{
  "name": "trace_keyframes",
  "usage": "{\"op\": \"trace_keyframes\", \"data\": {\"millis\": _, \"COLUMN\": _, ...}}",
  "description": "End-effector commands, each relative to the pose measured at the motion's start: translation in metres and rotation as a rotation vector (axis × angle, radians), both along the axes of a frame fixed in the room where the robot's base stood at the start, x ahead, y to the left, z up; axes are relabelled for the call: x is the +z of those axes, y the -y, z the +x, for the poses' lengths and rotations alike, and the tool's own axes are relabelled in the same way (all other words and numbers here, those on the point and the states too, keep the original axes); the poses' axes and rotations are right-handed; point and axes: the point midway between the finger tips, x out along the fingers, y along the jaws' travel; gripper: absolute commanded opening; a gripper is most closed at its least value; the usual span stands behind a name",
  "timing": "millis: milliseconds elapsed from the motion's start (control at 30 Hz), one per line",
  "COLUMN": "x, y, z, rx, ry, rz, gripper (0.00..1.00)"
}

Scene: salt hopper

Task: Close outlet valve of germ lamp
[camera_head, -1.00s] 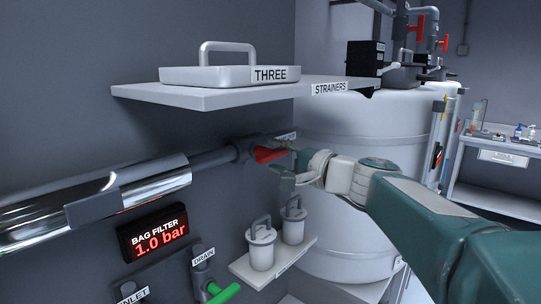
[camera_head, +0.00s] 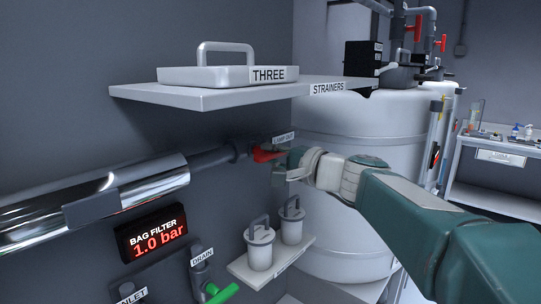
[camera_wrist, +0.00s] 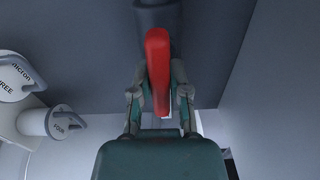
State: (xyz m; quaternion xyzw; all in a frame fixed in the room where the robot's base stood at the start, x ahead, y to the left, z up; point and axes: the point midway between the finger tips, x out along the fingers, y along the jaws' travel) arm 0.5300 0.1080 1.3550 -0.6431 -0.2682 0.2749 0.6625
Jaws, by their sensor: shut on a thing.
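The red handle of the lamp outlet valve (camera_head: 264,155) sits at the right end of the grey pipe beyond the chrome germ lamp (camera_head: 130,188). A small label reading LAMP OUT (camera_head: 284,138) is on the wall above it. My gripper (camera_head: 284,165) is at the handle's right end. In the wrist view the red handle (camera_wrist: 158,65) lies between the two fingers of my gripper (camera_wrist: 159,92), which are closed on it from both sides. The handle's near end is partly hidden by the fingers in the head view.
A shelf labelled STRAINERS (camera_head: 215,97) with a tray marked THREE (camera_head: 222,76) is above the pipe. A lower shelf (camera_head: 272,265) holds two white canisters. A white tank (camera_head: 360,130) stands behind my arm. The display (camera_head: 152,232) reads 1.0 bar.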

Motion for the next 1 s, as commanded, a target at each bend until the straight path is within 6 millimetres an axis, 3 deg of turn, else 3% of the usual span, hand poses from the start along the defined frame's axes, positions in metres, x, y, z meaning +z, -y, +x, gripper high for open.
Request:
{"op": "trace_keyframes", "data": {"millis": 267, "x": -0.0041, "y": -0.0004, "z": 0.0004, "rx": 0.001, "ry": -0.115, "rz": 0.104, "gripper": 0.00}}
{"op": "trace_keyframes", "data": {"millis": 1000, "x": -0.0063, "y": -0.0005, "z": 0.0007, "rx": 0.000, "ry": -0.611, "rz": 0.590, "gripper": 0.00}}
